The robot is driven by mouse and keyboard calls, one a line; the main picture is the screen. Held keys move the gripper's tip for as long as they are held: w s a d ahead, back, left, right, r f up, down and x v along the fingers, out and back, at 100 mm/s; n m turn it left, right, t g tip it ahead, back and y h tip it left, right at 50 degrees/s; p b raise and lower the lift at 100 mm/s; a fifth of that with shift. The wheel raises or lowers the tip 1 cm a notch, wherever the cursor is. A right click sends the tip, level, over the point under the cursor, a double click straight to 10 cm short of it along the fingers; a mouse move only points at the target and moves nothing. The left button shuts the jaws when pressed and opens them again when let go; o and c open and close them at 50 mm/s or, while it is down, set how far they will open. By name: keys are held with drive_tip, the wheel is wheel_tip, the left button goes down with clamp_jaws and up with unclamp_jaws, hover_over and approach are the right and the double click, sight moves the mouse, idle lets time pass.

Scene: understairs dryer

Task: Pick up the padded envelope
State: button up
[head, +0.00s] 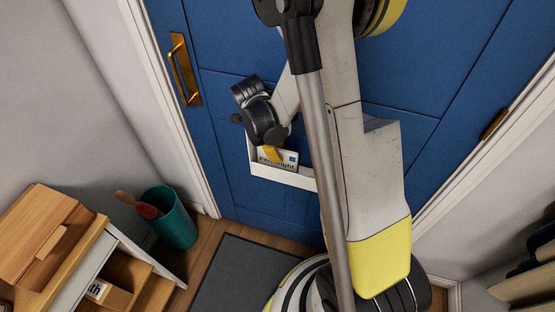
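A white letter tray (262,171) is fixed to the blue door, and a pale item (284,157) with dark print and a blue patch stands in it. I cannot tell for sure whether this item is the padded envelope. My gripper (271,150) points down at the tray, right at the top left of the printed item. A small yellow-orange piece shows at its tip; I cannot tell if it is part of my gripper or of something in the tray. The fingers are mostly hidden, so their opening and any contact are unclear.
The blue door (229,45) has a brass handle (184,69). A teal bin (171,219) with a wooden-handled item stands at the lower left. Beside it is a wooden shelf unit (95,246) with a labelled box (108,293) inside. A dark grey mat (240,277) lies on the floor.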

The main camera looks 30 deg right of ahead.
drive_tip(key=shift+f+b, duration=0.25)
drive_tip(key=shift+b, duration=0.05)
clamp_jaws()
idle(0.3)
